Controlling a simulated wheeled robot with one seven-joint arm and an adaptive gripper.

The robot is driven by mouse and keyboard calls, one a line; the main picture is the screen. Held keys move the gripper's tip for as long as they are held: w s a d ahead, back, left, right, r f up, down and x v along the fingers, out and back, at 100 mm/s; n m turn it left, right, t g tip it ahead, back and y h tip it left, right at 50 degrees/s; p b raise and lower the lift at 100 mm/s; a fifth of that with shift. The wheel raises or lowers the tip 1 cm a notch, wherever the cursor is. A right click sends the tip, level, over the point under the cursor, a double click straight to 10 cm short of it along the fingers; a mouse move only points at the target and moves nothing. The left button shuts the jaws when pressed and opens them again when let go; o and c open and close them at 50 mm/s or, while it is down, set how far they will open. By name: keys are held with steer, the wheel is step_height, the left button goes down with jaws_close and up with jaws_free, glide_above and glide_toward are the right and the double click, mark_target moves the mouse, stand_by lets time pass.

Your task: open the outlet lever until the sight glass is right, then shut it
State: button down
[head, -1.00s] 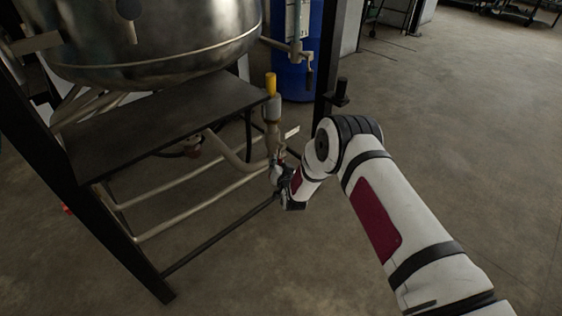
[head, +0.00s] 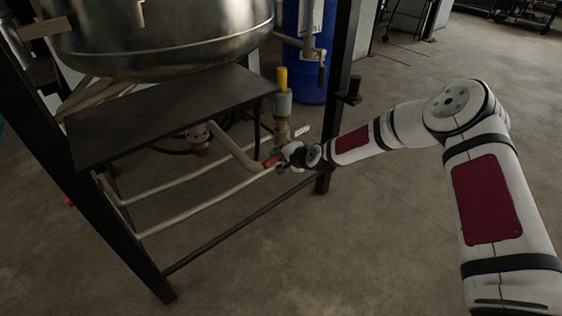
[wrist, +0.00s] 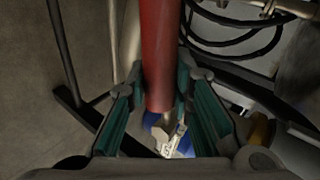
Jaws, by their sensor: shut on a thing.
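The red outlet lever (head: 272,160) shows below the steel vessel (head: 165,45), just left of the upright valve pipe (head: 283,105) with a yellow top. My gripper (head: 286,156) is shut on the lever from the right. In the wrist view the red lever (wrist: 160,50) runs between the green-lined fingers. A slim upright gauge with a pale scale (head: 311,18), perhaps the sight glass, stands beside the vessel; its level is too small to read. The fingers hide part of the lever.
A dark shelf (head: 165,115) and pale pipes (head: 190,205) sit left of my gripper. A black frame post (head: 342,90) stands close behind my forearm. A blue drum (head: 300,75) is behind. The floor at right is open.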

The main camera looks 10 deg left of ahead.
steer(key=shift+r+m+g+b, duration=0.4)
steer(key=shift+r+g+b, duration=0.05)
steer(key=shift+g+b, duration=0.1)
steer(key=shift+r+y, duration=0.1)
steer(key=shift+y, duration=0.2)
steer(key=c, duration=1.4)
jaws_free()
steer(key=v, duration=1.2)
steer(key=shift+s, duration=0.1)
